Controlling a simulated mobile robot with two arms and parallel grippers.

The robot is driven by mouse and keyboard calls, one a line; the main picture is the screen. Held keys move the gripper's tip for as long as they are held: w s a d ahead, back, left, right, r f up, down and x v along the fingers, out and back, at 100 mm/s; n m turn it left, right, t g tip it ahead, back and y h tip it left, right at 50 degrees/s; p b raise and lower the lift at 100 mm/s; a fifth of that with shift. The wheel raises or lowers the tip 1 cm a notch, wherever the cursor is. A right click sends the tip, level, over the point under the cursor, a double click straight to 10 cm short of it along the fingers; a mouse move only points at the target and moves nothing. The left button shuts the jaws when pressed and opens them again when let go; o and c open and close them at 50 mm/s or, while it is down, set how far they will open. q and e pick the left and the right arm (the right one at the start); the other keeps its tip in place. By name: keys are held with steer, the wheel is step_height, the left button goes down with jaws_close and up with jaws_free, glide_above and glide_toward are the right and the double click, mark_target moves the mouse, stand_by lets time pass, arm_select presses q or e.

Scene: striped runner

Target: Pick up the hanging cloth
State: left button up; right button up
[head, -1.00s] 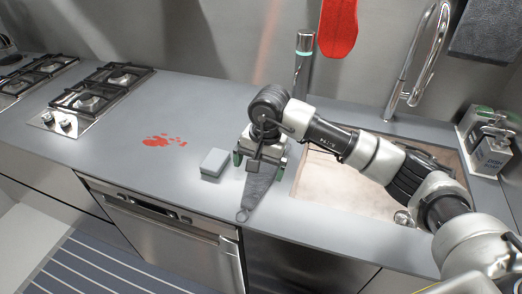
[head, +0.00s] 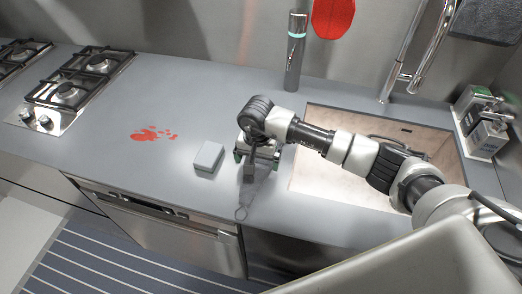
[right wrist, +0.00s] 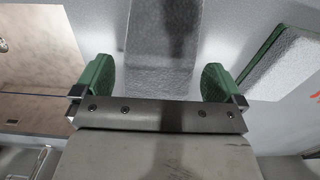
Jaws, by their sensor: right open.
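A dark grey cloth (head: 487,20) hangs on the back wall at the upper right of the head view. A grey fabric-like strip with a loop (head: 244,203) lies on the counter near its front edge. My right gripper (head: 257,158) is low over this strip. In the right wrist view, the strip (right wrist: 160,45) runs between the green fingertips of the open gripper (right wrist: 157,80), with a gap on each side. The gripper hides part of the strip in the head view. My left gripper is not in view.
A grey sponge-like block (head: 209,158) lies just left of the gripper. A bottle (head: 295,50) stands behind it, and a sink (head: 325,180) is to the right. A red item (head: 333,18) hangs on the wall. Red stains (head: 150,134) mark open counter beside the stove (head: 80,75).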

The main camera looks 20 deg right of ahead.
steer(key=shift+f, duration=0.8)
steer(key=shift+w+f, duration=0.1)
steer(key=shift+c, duration=0.3)
steer(key=c, duration=0.6)
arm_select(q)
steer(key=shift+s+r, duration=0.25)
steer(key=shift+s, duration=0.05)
